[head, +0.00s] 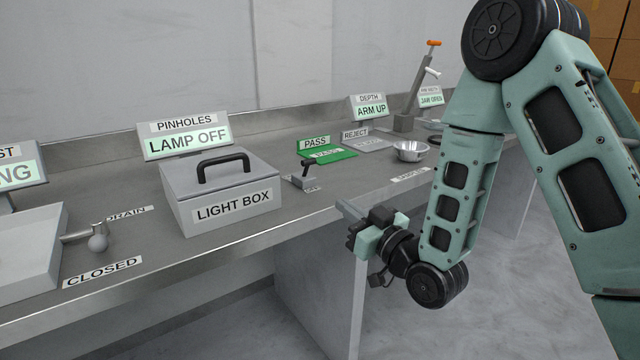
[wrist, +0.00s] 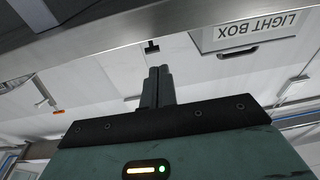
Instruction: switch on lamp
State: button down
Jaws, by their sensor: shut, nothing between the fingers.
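The light box (head: 221,190) is a grey lidded box with a black handle on the bench; it also shows upside down in the wrist view (wrist: 245,38). The display behind it (head: 188,140) reads PINHOLES, LAMP OFF. A small black lever switch (head: 306,169) on a grey base stands just right of the box, its label too small to read. A small black T-shaped piece (wrist: 152,46), seemingly this lever, shows beyond my fingertips in the wrist view. My gripper (head: 345,208) is shut and empty at the bench's front edge, right of the switch and apart from it; its fingers show in the wrist view (wrist: 157,72).
A green PASS pad (head: 328,155), a grey REJECT pad (head: 368,144) and a metal bowl (head: 410,152) lie farther right. A tray (head: 30,250) and a drain valve (head: 97,240) marked CLOSED are at left. The bench front edge (head: 200,262) runs below the box.

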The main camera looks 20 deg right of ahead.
aim_at(311, 163)
jog(key=shift+s+d+m+t, duration=0.15)
jog(key=shift+d+m+t, duration=0.15)
jog(key=shift+d+t, duration=0.6)
jog(key=shift+d, duration=0.15)
jog(key=x, duration=0.9)
jog(key=p+x, duration=0.1)
jog(key=x, duration=0.4)
jog(key=shift+f, duration=0.4)
jog(key=shift+r+g+p, duration=0.15)
jog(key=shift+g+p, duration=0.15)
